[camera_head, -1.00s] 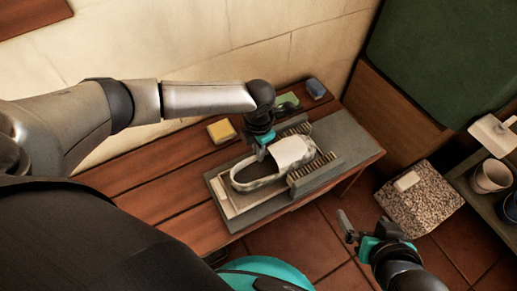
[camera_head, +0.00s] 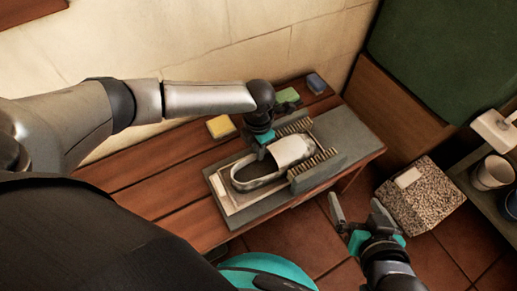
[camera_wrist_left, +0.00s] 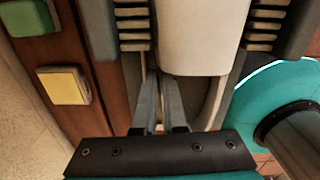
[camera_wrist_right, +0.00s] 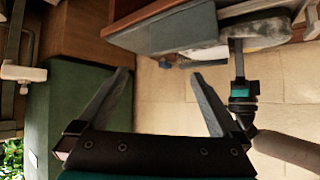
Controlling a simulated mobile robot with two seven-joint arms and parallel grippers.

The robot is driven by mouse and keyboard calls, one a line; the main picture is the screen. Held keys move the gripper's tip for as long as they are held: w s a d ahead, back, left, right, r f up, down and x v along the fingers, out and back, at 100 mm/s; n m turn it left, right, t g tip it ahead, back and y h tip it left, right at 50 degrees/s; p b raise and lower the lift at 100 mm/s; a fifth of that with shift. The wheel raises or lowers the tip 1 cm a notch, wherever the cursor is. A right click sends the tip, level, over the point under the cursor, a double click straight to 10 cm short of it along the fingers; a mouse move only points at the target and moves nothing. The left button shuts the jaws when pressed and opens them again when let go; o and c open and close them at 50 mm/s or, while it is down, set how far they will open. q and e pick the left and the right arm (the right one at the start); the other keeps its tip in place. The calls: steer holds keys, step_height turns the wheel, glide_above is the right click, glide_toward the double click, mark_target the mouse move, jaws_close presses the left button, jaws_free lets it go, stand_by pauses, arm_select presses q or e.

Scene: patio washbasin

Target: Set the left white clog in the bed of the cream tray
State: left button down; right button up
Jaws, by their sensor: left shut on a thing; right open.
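The white clog (camera_head: 262,165) lies over the cream tray (camera_head: 228,196), between two rows of brush bristles (camera_head: 313,163) on a grey base. Its toe points up and right in the head view, its open heel down and left. My left gripper (camera_head: 264,148) is shut on the clog's upper-left side; in the left wrist view its fingers (camera_wrist_left: 161,108) are close together beside the white upper (camera_wrist_left: 203,38). Whether the sole touches the tray bed is hidden. My right gripper (camera_head: 352,222) is open and empty, right of the bench, over the floor.
The grey base sits on a wooden slatted bench (camera_head: 160,182). A yellow sponge (camera_head: 220,127), a green block (camera_head: 286,96) and a blue block (camera_head: 316,83) lie along the wall side. A speckled block (camera_head: 421,194) and a shelf with cups (camera_head: 491,173) stand at right.

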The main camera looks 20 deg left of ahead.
arm_select(q)
steer(key=c, duration=0.9)
jaws_free()
